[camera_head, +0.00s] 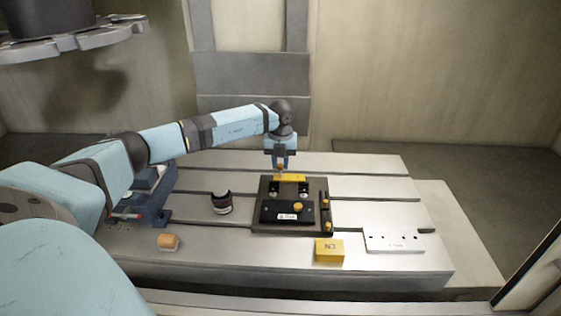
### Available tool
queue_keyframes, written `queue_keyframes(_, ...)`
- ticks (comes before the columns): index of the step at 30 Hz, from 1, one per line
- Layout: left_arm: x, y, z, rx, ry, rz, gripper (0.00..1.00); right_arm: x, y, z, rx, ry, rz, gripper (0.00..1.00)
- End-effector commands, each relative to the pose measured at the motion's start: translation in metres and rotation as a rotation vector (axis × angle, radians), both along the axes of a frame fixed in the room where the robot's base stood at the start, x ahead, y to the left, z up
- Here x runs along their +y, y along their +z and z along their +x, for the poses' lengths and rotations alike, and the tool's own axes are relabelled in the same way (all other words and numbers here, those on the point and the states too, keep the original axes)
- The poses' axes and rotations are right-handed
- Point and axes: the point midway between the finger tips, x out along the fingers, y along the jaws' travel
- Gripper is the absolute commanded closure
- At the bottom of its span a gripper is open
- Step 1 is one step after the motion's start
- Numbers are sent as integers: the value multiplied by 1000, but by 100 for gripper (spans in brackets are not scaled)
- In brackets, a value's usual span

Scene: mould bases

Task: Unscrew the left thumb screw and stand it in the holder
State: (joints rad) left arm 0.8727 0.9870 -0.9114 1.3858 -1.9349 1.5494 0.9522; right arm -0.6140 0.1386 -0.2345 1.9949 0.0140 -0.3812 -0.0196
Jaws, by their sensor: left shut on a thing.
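My left gripper (281,166) points straight down over the rear of the dark mould base (258,218). It is shut on a small brass-yellow thumb screw (280,169), just above the left part of a yellow bar (294,178). I cannot tell whether the screw still touches the bar. Another brass knob (298,207) sits on the black labelled block (272,211) in front. A dark strip at the base's right side bears two more brass knobs, a rear one (325,203) and a front one (329,225). A white plate with several dark holes (395,243) lies at the right; it may be the holder. My right gripper is not in view.
A yellow block marked N3 (329,251) stands in front of the base. A dark round piece with a pale band (221,203) and an orange block (168,241) lie at left. The slotted table (375,190) is clear at right rear.

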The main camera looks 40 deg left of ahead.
Motion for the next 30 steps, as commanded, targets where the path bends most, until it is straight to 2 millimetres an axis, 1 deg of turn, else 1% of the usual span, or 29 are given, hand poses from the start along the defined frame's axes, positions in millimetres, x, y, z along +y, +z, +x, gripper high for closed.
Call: queue_keyframes(30, 0, -9, 0, 0, 0, 0, 100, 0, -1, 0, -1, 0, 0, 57)
